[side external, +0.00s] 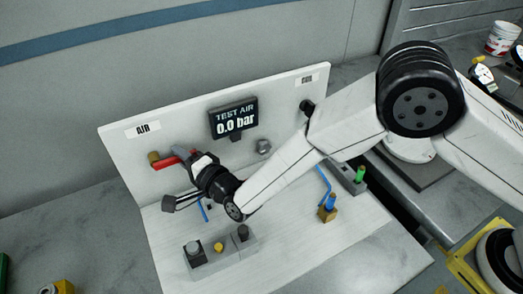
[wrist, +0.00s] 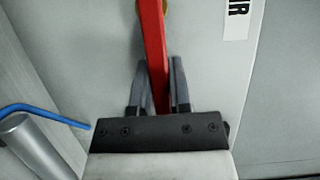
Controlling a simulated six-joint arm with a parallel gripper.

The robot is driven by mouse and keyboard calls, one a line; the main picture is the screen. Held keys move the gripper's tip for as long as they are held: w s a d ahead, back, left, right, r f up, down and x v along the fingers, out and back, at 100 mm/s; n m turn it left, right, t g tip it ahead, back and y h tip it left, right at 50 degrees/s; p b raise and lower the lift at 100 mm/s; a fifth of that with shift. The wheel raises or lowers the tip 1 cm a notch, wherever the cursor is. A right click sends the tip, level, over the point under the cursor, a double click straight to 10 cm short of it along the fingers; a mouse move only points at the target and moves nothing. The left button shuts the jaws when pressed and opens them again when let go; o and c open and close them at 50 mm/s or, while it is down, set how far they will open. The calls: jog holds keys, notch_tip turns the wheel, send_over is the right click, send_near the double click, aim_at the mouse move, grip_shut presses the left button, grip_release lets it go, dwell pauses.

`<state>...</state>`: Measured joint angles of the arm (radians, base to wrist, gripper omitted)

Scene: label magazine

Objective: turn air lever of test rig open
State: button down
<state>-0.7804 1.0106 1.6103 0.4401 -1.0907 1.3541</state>
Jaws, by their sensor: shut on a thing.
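The red air lever (side external: 167,162) sits on the upright white panel of the test rig (side external: 118,152), below the AIR label (side external: 143,129). A brass fitting (side external: 153,157) is at its left end. My gripper (wrist: 158,64) has one finger on each side of the red lever (wrist: 153,35) and is shut on it. The lever's lower end is hidden behind the gripper body in the wrist view. In the side view my gripper (side external: 187,162) partly covers the lever's right end. The display (side external: 234,119) reads TEST AIR 0.0 bar.
A grey block with knobs (side external: 220,255) stands on the rig's base in front of my gripper. A blue-topped brass piece (side external: 328,208) and a green-topped piece (side external: 359,175) stand to the right. A blue rod (wrist: 40,112) and grey cylinder (wrist: 35,145) are at left in the wrist view.

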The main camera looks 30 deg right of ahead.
aim_at(147, 142)
jog(key=shift+r, duration=0.1)
jog(key=shift+a+r+n+g+h, duration=0.15)
jog(key=shift+r+n+g+h, duration=0.4)
jog(key=shift+n, duration=0.95)
jog(key=r+n, duration=0.1)
jog(key=a+n+g+h, duration=0.1)
jog(key=r+n, duration=0.1)
jog(key=n, duration=0.1)
jog(key=shift+a+r+h, duration=0.25)
jog(key=shift+r, duration=0.05)
jog(key=shift+a+r+n+g+h, duration=0.25)
jog(key=shift+a+n+h, duration=0.2)
jog(key=shift+n, duration=0.3)
jog(key=shift+a+r+n+g+h, duration=0.1)
jog(key=shift+a+r+n+h, duration=0.2)
jog(key=shift+n+h, duration=0.35)
jog(key=shift+a+r+n+h, duration=0.15)
jog(key=shift+a+n+h, duration=0.45)
jog(key=shift+n, duration=0.3)
jog(key=shift+a+r+n+h, duration=0.1)
jog(key=shift+a+n+h, duration=0.45)
jog(key=shift+n, duration=0.35)
jog(key=c, duration=0.6)
grip_release()
jog(key=shift+o, duration=0.2)
